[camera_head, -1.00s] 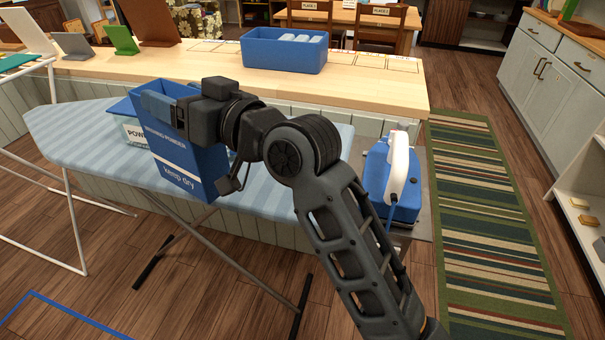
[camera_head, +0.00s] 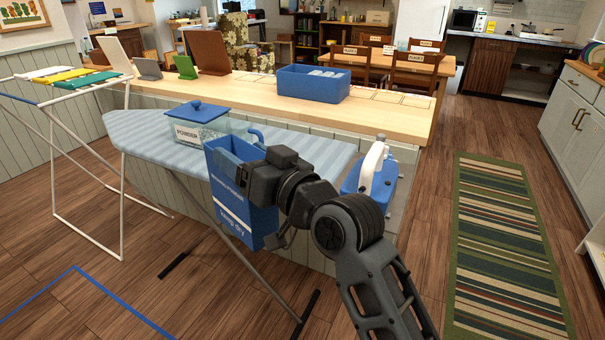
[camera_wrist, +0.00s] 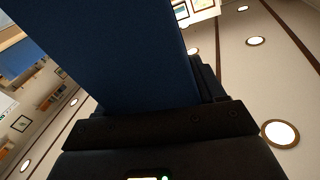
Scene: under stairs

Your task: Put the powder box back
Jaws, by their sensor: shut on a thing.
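The powder box (camera_head: 240,193) is a tall blue carton with white lettering that includes "keep dry". My gripper (camera_head: 262,172) is shut on its right side and holds it in front of the ironing board's near edge. The box looks roughly upright, slightly tilted. In the wrist view the blue box (camera_wrist: 110,50) fills the upper middle, above the dark gripper body; the fingertips are not clear there. A clear container with a blue lid (camera_head: 197,122) and a "POWDER" label stands on the ironing board (camera_head: 145,128), just behind the box and partly hidden by it.
A blue and white iron (camera_head: 372,172) stands at the board's right end. A wooden counter (camera_head: 245,90) behind carries a blue bin (camera_head: 312,84) and several upright panels. A drying rack (camera_head: 65,100) stands left. A striped rug (camera_head: 505,240) lies right, with open floor around it.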

